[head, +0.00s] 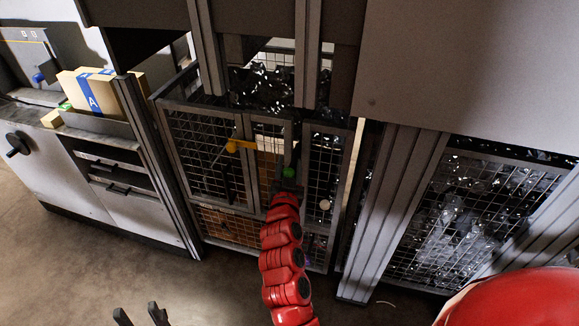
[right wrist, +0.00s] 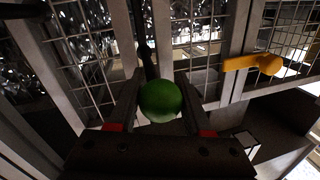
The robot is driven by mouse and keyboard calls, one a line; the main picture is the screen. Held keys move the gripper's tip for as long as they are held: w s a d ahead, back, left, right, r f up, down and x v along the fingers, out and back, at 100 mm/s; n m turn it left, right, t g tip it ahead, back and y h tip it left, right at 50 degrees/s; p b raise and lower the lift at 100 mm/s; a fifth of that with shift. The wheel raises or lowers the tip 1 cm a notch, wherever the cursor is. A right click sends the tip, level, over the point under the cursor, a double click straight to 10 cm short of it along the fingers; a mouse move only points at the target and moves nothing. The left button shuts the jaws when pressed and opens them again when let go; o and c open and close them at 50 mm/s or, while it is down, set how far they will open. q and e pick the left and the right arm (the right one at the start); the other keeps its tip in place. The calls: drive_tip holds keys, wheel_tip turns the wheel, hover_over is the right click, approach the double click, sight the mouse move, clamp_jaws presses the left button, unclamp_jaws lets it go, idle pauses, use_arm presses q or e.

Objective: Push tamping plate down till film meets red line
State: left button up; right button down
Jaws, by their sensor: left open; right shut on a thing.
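A green ball knob (head: 289,172) sits at the front of a mesh cage, by the gap between its door frames. In the right wrist view the green knob (right wrist: 160,101) is between my fingers, with a dark rod running up behind it. My right gripper (head: 288,182) is shut on this knob. Dark, shiny crumpled film (head: 270,88) shows in the upper cage opening and behind the mesh. I cannot make out the tamping plate or a red line. My left gripper (head: 140,315) is open and empty at the bottom left, low over the floor, far from the cage.
A yellow latch handle (head: 240,146) sticks out from the cage door (head: 208,155), left of the knob; it also shows in the right wrist view (right wrist: 255,64). A second mesh cage (head: 450,215) with film stands right. A cabinet (head: 55,165) bearing boxes stands left. Floor in front is clear.

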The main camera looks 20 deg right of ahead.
wheel_tip(320, 180, down, 14)
drive_tip(key=b, duration=1.5)
drive_tip(key=shift+c, duration=1.8)
unclamp_jaws()
drive_tip(key=v, duration=1.7)
drive_tip(key=shift+s, duration=0.2)
drive_tip(key=shift+a, duration=0.1)
